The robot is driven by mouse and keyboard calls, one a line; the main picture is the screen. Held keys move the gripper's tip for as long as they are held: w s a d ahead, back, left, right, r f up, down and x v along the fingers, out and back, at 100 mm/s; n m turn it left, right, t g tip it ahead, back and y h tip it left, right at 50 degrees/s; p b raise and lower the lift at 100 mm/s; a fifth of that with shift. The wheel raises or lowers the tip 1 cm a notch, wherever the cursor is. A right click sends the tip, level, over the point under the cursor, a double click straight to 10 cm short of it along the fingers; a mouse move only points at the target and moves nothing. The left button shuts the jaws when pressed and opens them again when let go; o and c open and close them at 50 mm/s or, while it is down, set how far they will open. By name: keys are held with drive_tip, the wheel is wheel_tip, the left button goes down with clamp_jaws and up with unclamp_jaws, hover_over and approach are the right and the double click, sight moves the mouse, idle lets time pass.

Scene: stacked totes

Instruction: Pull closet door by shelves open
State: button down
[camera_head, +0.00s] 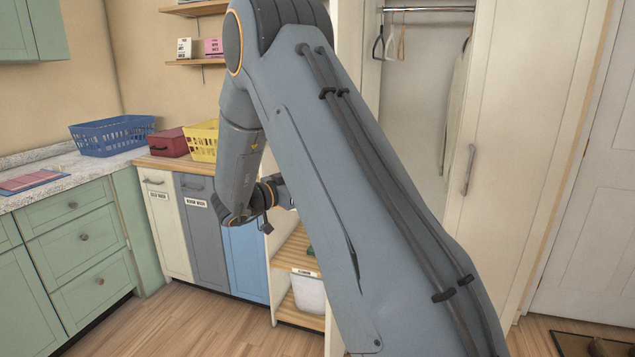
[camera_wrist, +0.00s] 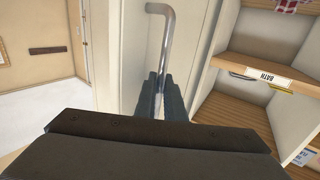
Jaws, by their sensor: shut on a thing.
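In the wrist view a metal bar handle (camera_wrist: 166,40) stands on a pale closet door (camera_wrist: 130,30) directly beside the wooden shelves (camera_wrist: 262,72). My gripper (camera_wrist: 161,84) is shut on the lower part of this handle, with a finger on each side. In the head view my arm crosses the middle and hides the held handle and most of that door. The open closet shows at the right of the arm, with a rail (camera_head: 430,9) and hangers (camera_head: 390,43). Another closet door with its own handle (camera_head: 469,170) is at the right.
Low shelves (camera_head: 297,262) with a white bin (camera_head: 308,291) are left of my arm. Hampers (camera_head: 202,220) and green cabinets (camera_head: 80,238) stand further left. A blue basket (camera_head: 112,136) and a yellow basket (camera_head: 201,141) are on the counters. Some wooden floor (camera_head: 190,320) is clear in front.

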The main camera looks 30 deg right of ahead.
drive_tip(key=c, duration=2.1)
unclamp_jaws()
drive_tip(key=shift+d+r, duration=0.15)
drive_tip(key=shift+s+a+b, duration=0.2)
drive_tip(key=shift+a+b, duration=0.1)
drive_tip(key=shift+a, duration=1)
drive_tip(key=shift+s+a+b, duration=0.2)
drive_tip(key=shift+a+b, duration=0.15)
drive_tip(key=shift+a, duration=0.95)
drive_tip(key=shift+s+a+b, duration=0.2)
drive_tip(key=shift+a+b, duration=0.1)
drive_tip(key=shift+a, duration=1)
